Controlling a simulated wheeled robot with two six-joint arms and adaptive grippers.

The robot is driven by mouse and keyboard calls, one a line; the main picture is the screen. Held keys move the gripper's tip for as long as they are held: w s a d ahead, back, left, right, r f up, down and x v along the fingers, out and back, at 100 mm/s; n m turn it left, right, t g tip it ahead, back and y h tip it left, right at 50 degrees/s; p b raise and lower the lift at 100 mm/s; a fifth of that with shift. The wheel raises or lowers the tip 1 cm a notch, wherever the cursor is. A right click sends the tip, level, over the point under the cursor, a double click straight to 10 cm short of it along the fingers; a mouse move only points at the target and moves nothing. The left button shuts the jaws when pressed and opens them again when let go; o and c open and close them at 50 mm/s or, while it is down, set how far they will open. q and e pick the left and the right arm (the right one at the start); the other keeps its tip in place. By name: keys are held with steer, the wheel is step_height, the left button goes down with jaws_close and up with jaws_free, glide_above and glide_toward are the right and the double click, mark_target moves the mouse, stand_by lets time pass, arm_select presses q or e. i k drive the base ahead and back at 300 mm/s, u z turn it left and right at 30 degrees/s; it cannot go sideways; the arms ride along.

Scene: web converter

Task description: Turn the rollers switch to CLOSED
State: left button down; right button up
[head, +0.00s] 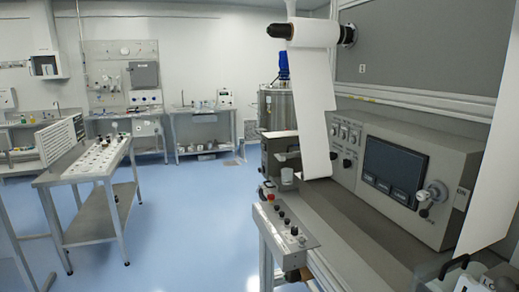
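The web converter's grey control box (452,151) stands at the right with a dark screen (395,165). Small switches (344,133) sit in a row left of the screen, and a silver lever-like handle (432,196) is at its right. A low grey panel (270,229) in front carries a red button (268,197) and several dark knobs (285,223). The labels are too small to read, so I cannot tell which control is the rollers switch or how it is set.
A white web (313,95) hangs from a roller (282,31) in front of the box; another white sheet (492,185) hangs at the right. A dark curved part (455,264) shows at the lower right. A bench (95,170) stands left, with clear blue floor (190,220) between.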

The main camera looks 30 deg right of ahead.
mark_target(333, 156)
steer(key=u, duration=0.35)
steer(key=i, duration=2.5)
steer(key=z, duration=1.4)
steer(key=i, duration=0.75)
steer(key=z, duration=0.85)
